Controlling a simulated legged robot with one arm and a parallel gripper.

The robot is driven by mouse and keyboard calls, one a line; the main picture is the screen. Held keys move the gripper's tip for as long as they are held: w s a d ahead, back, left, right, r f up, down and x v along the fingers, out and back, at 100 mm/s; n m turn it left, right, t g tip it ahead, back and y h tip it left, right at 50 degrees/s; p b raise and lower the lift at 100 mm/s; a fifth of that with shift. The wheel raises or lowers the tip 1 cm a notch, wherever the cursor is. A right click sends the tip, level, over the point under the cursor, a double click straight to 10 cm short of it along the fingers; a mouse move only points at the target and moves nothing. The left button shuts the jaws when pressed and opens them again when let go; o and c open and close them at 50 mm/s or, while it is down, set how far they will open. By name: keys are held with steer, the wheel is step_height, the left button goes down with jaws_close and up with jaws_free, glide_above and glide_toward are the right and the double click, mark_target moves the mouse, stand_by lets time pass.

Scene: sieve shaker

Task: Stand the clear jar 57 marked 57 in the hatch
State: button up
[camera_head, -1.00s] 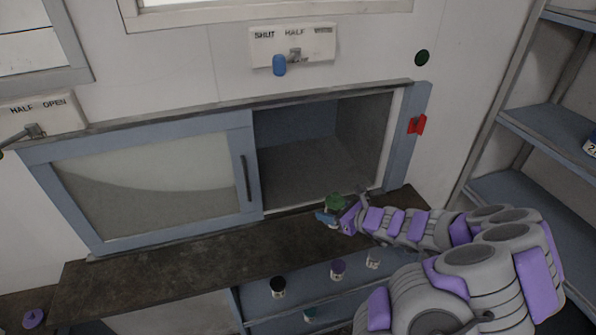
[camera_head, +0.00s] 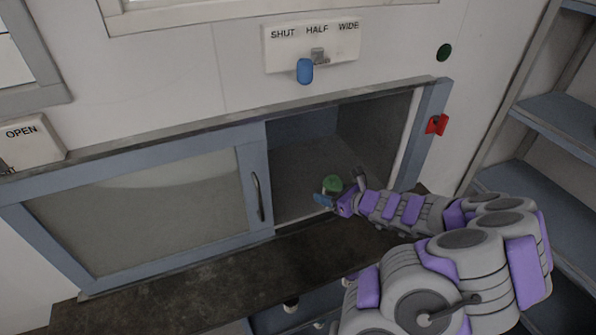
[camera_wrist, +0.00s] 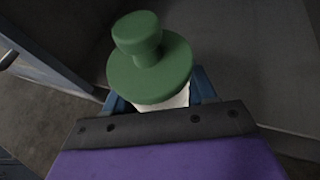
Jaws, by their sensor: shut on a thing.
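A jar with a green knobbed lid (camera_head: 332,185) is in my gripper (camera_head: 338,197) at the hatch's open right side. In the wrist view the green lid (camera_wrist: 150,72) stands above a pale body between the blue fingers (camera_wrist: 160,100); the gripper is shut on it. The jar looks upright; its marking and lower body are hidden. The hatch (camera_head: 300,180) is a grey recess in the wall, open on the right. A blue-framed sliding door (camera_head: 150,205) covers its left part. I cannot tell whether the jar touches the hatch floor.
A dark ledge (camera_head: 190,285) runs below the hatch, with a lower shelf holding small jars under it. A lever (camera_head: 305,70) on a SHUT/HALF/WIDE plate is above. A red catch (camera_head: 437,125) sits on the right frame. Grey shelves (camera_head: 560,130) stand at right.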

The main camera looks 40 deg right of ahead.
steer(key=w+d+b, duration=0.1)
steer(key=w, duration=0.3)
steer(key=w+d+f+b, duration=0.1)
steer(key=w, duration=0.4)
steer(key=w+d, duration=0.1)
steer(key=w, duration=0.3)
steer(key=shift+w+d+f+b, duration=0.15)
steer(key=shift+f+b, duration=0.15)
steer(key=shift+b, duration=0.1)
steer(key=shift+w+d+r, duration=0.1)
steer(key=shift+w, duration=0.65)
step_height(320, 180, down, 4)
steer(key=shift+r+b, duration=0.15)
steer(key=shift+b, duration=0.85)
steer(key=shift+r, duration=0.1)
steer(key=o, duration=1.1)
steer(key=shift+s, duration=0.1)
